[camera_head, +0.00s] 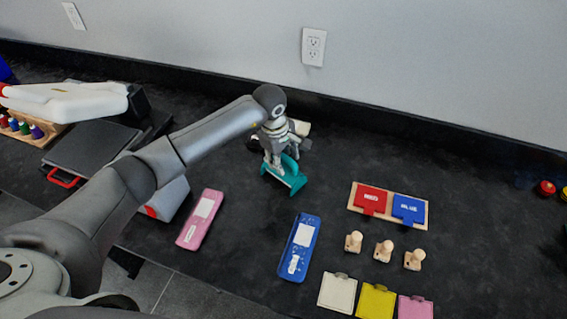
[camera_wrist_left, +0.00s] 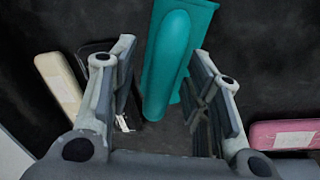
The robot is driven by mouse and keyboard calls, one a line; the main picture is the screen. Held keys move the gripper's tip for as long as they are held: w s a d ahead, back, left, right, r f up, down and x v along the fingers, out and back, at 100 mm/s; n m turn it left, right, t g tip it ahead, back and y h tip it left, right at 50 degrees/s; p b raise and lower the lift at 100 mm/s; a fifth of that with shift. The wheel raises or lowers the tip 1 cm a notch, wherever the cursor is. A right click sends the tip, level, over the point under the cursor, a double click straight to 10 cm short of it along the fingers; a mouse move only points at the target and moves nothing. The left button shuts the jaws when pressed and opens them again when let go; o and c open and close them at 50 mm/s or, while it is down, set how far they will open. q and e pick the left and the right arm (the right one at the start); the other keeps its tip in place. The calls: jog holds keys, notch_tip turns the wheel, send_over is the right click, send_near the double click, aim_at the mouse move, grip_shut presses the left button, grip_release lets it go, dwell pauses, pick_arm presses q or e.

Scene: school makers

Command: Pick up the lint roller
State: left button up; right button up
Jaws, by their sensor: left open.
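No object is plainly readable as the lint roller. A teal tool (camera_head: 290,181), with a long rounded handle and a flat plate, lies on the dark counter under my left gripper (camera_head: 274,160). In the left wrist view the teal tool (camera_wrist_left: 172,62) runs between the two spread fingers of my left gripper (camera_wrist_left: 163,50), with its far part reaching beyond the tips. The fingers are open, and I cannot tell whether they touch it. A cream object (camera_head: 301,128) lies just behind the gripper, partly hidden; a cream block (camera_wrist_left: 58,83) shows at left in the wrist view. My right gripper is out of view.
A pink case (camera_head: 200,219) and a blue case (camera_head: 299,248) lie in front. A wooden tray (camera_head: 388,205) holds red and blue pieces, with wooden stamps and coloured pads before it. A black flat machine (camera_head: 92,148) stands left.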

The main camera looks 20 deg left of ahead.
pick_arm(q)
jog(key=shift+c, duration=0.3)
grip_shut()
jog(key=shift+r, duration=0.2)
